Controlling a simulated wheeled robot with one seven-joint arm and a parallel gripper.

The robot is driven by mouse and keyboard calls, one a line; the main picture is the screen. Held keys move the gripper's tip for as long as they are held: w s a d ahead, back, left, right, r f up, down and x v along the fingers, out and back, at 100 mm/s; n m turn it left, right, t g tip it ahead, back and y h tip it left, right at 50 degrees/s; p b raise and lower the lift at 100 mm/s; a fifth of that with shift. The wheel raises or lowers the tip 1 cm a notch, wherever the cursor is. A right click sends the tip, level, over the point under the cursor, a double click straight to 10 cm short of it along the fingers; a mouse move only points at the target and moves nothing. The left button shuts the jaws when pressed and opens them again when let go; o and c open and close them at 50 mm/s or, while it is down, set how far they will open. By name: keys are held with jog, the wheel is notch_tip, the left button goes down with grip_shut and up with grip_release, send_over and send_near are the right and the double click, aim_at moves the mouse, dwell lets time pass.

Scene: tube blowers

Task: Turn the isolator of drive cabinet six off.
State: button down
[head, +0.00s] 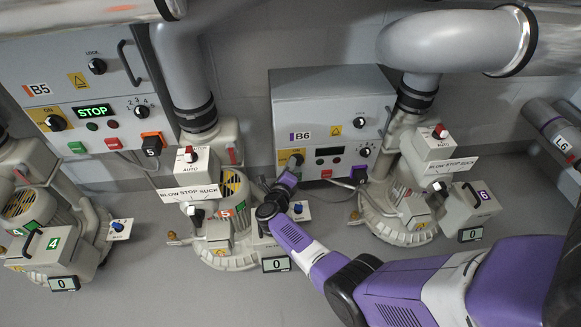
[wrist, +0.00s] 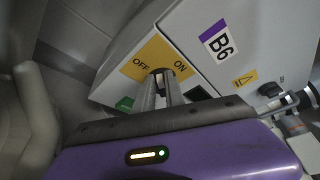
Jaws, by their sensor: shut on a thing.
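Drive cabinet B6 (head: 325,100) is a grey box on the back wall with a purple-marked label; it also fills the upper right of the wrist view (wrist: 235,70). Its isolator is on a yellow plate (head: 284,158), marked OFF at left and ON at right in the wrist view (wrist: 148,53). My gripper (head: 287,177) is at this plate. In the wrist view my fingers (wrist: 163,80) are shut on the dark isolator knob (wrist: 160,73). The fingers hide most of the knob, so I cannot tell its exact setting. The cabinet's display (head: 330,150) is dark.
Cabinet B5 (head: 60,80), with a lit STOP display (head: 93,111), hangs at left. Blower units stand below the cabinets, one (head: 395,200) right of my gripper and one (head: 225,210) left of it. Thick grey pipes (head: 450,40) run overhead. The front floor (head: 180,290) is clear.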

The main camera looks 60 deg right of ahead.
jog(key=shift+w, duration=0.1)
dwell(0.4)
jog(key=c, duration=1.4)
grip_release()
notch_tip(320, 180, up, 20)
jog(key=p, duration=1.2)
